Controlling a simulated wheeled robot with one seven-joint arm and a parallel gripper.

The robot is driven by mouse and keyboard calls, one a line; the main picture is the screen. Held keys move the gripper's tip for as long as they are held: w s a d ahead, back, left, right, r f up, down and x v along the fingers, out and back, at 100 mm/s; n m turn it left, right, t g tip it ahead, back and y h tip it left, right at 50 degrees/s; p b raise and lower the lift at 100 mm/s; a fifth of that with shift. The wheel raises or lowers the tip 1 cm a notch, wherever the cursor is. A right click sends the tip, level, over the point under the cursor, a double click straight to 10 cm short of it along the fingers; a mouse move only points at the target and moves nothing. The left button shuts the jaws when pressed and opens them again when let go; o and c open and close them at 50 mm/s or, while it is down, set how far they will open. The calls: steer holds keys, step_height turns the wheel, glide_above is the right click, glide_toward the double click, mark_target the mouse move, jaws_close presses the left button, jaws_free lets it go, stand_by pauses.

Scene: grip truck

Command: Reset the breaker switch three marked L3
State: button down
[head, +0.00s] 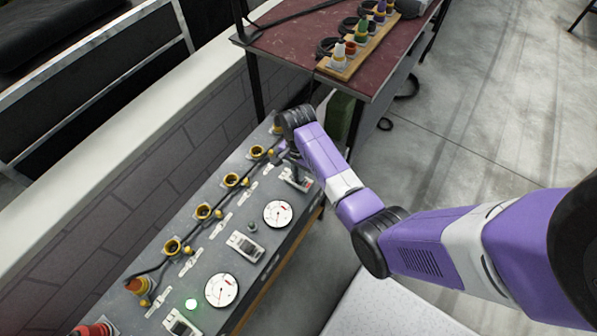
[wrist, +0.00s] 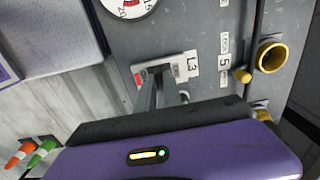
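The breaker marked L3 (wrist: 184,64) is a pale switch plate with a red patch at its left, on the grey panel in the wrist view. In the head view the breaker (head: 299,181) is at the panel's far end, partly covered by my arm. My gripper (wrist: 161,73) points at it, its two dark fingers a narrow gap apart. The fingertips are over or right at the switch. They hide its lever, so I cannot tell whether they touch it.
Two more breakers (head: 245,245) (head: 180,324) and white gauges (head: 278,214) sit along the panel. Yellow sockets (head: 203,211) and a black cable line its wall side. A red-topped table (head: 300,38) with coloured plugs stands beyond. Another yellow socket (wrist: 271,56) is right of the breaker.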

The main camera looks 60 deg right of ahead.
steer(key=shift+s, duration=0.15)
steer(key=shift+s+t+p, duration=0.45)
steer(key=shift+t+p, duration=0.45)
steer(key=shift+t, duration=0.1)
steer(key=shift+s+d+f+t, duration=0.15)
steer(key=shift+s+t, duration=0.2)
steer(key=shift+t, duration=0.55)
steer(key=shift+s+a+f+t, duration=0.15)
steer(key=shift+s+t, duration=0.15)
steer(key=shift+t, duration=0.6)
steer(key=shift+d, duration=0.1)
steer(key=c, duration=1.5)
jaws_free()
